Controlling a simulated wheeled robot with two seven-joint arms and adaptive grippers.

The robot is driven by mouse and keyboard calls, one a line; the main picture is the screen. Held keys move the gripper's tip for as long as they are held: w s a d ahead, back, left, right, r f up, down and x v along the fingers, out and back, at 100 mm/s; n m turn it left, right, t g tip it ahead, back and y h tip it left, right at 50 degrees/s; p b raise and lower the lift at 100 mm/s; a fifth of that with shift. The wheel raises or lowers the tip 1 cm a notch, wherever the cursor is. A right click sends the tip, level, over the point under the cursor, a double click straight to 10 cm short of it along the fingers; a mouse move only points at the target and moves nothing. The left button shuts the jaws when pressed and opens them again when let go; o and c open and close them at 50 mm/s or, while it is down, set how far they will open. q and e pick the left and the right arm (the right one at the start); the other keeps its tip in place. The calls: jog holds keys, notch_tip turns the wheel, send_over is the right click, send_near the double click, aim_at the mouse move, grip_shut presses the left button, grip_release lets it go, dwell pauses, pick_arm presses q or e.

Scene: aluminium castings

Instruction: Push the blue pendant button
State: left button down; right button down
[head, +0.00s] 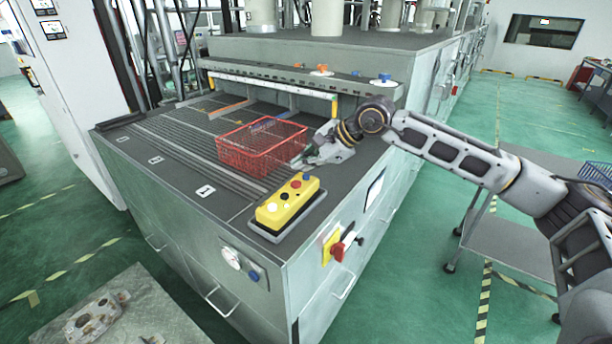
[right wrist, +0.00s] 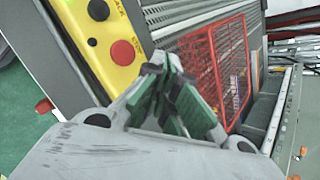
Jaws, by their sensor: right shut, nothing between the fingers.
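The yellow pendant box (head: 287,203) lies on the front right corner of the machine's top. Its row of buttons runs from white at the near end through black and red (head: 296,184) to a small blue button (head: 306,176) at the far end. My right gripper (head: 299,162) is shut and empty, low over the machine top just beyond the box's far end, beside the red basket. In the right wrist view the shut fingers (right wrist: 168,80) are past the red button (right wrist: 122,52); the blue button cannot be made out there. My left gripper is not in view.
The red wire basket (head: 255,147) stands on the slatted top, close to my right gripper's fingers. A red and yellow switch (head: 338,246) sits on the machine's side face. A grey cart (head: 510,235) stands to the right. The top left of the box is clear.

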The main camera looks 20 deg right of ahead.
aim_at(305, 178)
jog(key=shift+r, duration=0.15)
jog(key=shift+r+p, duration=0.9)
jog(key=shift+r, duration=1.5)
jog(key=shift+s+d, duration=0.1)
